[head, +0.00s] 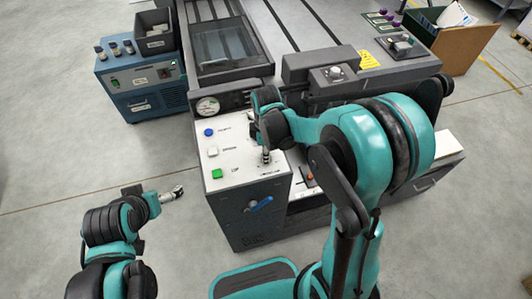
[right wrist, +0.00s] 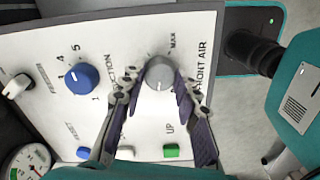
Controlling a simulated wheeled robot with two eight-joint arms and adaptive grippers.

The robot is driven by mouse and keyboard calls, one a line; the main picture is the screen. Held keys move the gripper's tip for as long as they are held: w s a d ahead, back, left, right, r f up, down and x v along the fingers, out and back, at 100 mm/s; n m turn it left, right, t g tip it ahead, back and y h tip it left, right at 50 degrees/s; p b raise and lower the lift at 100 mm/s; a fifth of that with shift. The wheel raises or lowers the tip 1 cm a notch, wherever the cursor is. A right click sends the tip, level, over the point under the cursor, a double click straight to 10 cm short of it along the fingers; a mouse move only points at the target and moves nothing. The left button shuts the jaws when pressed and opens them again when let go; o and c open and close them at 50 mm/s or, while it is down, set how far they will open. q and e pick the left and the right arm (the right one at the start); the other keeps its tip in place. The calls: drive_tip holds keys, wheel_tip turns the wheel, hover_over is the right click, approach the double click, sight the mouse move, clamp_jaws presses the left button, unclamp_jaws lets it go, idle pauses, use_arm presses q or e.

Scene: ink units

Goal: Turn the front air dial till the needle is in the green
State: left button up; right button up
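The grey front air dial (right wrist: 160,73) is on the white control panel (right wrist: 225,30), with FRONT AIR and MAX printed beside it. My right gripper (right wrist: 159,85) has one fingertip on each side of this dial. Its fingers look spread, and I cannot tell whether they touch the dial. In the head view my right gripper (head: 265,156) is down at the panel and hides the dial. The round pressure gauge (head: 207,106) stands at the panel's back left corner. My left gripper (head: 173,194) is over the floor, away from the panel.
A blue unit (head: 142,88) stands at the back left. The left floor is clear.

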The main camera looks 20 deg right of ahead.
idle(0.3)
drive_tip(key=m, duration=0.5)
drive_tip(key=shift+m, duration=0.3)
drive_tip(key=m, duration=0.5)
drive_tip(key=shift+m+b, duration=0.3)
drive_tip(key=shift+b, duration=0.05)
drive_tip(key=m, duration=0.5)
drive_tip(key=shift+m, duration=2.7)
drive_tip(key=o, duration=1.2)
drive_tip(key=shift+c, duration=0.2)
